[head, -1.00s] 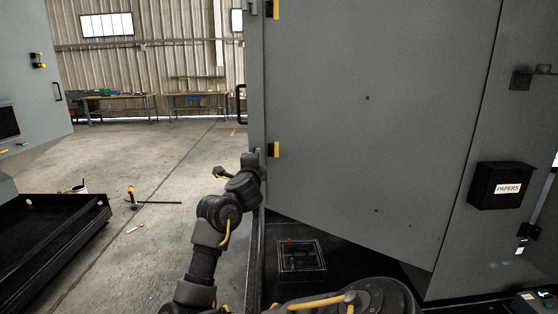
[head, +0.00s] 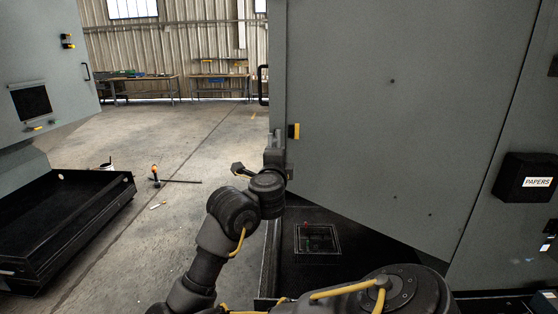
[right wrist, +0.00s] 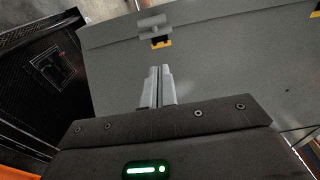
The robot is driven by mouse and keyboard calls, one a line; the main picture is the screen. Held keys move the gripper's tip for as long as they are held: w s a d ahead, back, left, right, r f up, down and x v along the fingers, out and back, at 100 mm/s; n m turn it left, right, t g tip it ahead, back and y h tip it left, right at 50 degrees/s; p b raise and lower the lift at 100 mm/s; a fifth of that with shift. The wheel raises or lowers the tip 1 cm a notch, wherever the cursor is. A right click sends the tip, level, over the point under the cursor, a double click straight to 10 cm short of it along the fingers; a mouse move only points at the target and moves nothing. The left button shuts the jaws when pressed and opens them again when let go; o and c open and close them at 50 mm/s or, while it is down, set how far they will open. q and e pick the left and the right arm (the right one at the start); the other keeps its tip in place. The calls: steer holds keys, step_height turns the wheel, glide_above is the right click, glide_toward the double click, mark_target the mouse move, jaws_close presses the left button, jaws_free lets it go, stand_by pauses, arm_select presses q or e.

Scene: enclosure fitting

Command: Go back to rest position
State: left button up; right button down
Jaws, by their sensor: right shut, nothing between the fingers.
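My right gripper (right wrist: 160,72) is shut and empty in the right wrist view, its two light grey fingers side by side. Past its tips is a hinge with a yellow plate (right wrist: 161,43) at the edge of a big grey door panel (right wrist: 215,75). Whether the tips touch anything I cannot tell. In the head view my right arm reaches up from the bottom to the lower left of the panel (head: 400,130), by the yellow hinge plate (head: 294,131). Its own wrist hides the fingers there. My left gripper is not in view.
A black base with a square opening (head: 318,238) lies below the panel. A black tray-like base (head: 70,225) stands at left. Concrete floor between holds a small orange-topped item (head: 155,170). Workbenches (head: 140,78) stand far back.

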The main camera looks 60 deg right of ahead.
steer(key=shift+s+a, duration=0.2)
steer(key=shift+s, duration=0.15)
steer(key=shift+w, duration=0.1)
